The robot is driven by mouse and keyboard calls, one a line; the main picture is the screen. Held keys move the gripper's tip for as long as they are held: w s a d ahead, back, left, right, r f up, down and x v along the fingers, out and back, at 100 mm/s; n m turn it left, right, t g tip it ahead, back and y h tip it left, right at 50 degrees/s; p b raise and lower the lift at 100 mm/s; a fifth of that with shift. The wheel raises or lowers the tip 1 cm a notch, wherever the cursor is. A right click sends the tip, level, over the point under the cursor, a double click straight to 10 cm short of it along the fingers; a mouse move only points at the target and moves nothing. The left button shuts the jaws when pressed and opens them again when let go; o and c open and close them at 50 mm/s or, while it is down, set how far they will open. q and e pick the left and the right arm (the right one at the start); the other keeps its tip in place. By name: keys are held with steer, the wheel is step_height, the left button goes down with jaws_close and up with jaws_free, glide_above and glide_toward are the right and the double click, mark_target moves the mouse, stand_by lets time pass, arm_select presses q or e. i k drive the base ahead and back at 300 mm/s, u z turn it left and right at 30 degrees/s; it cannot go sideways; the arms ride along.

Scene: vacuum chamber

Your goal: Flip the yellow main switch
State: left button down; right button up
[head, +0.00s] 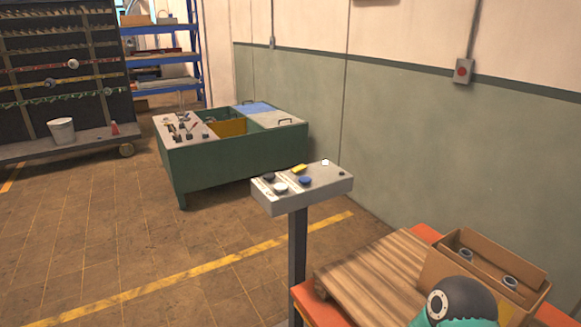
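A grey control box (320,193) with a sloped top stands on a dark post (298,255) in the middle of the head view. A small yellow switch (300,169) sits near the back edge of its top. Around it on the same face are a blue knob (305,180), a white knob (280,188), a dark knob (268,177), a small white button (325,162) and a small dark button (341,173). The yellow switch is too small to tell its setting. Neither of my grippers shows in the head view.
A wooden pallet (375,270) on an orange platform (428,231) and an open cardboard box (480,247) are at the right. Behind the control box is a green workbench (235,165). The floor left of the post is clear.

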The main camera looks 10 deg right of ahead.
mark_target(300, 167)
steer(key=u, duration=0.05)
steer(key=i, duration=1)
steer(key=z, duration=0.05)
